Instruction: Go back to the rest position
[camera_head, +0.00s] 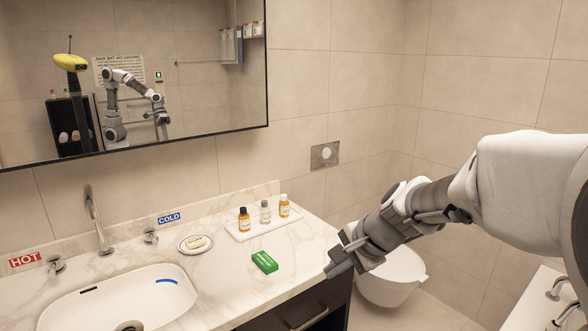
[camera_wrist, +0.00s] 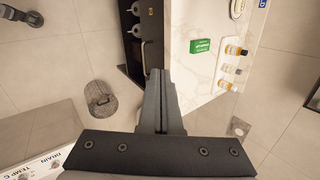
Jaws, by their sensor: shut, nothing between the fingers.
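My gripper (camera_head: 340,262) is shut and empty in the head view. It is held off the right front corner of the marble counter, to the right of a green box. In the wrist view my gripper (camera_wrist: 158,75) also shows with its fingers together and nothing between them. My arm reaches in from the right side of the head view.
The counter (camera_head: 215,280) holds a sink (camera_head: 120,300), a faucet (camera_head: 96,220), a soap dish (camera_head: 186,248), a green box (camera_head: 264,262) and a tray (camera_head: 240,236) with small bottles. A toilet (camera_head: 390,280) stands behind my gripper. A mirror (camera_head: 200,90) hangs above.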

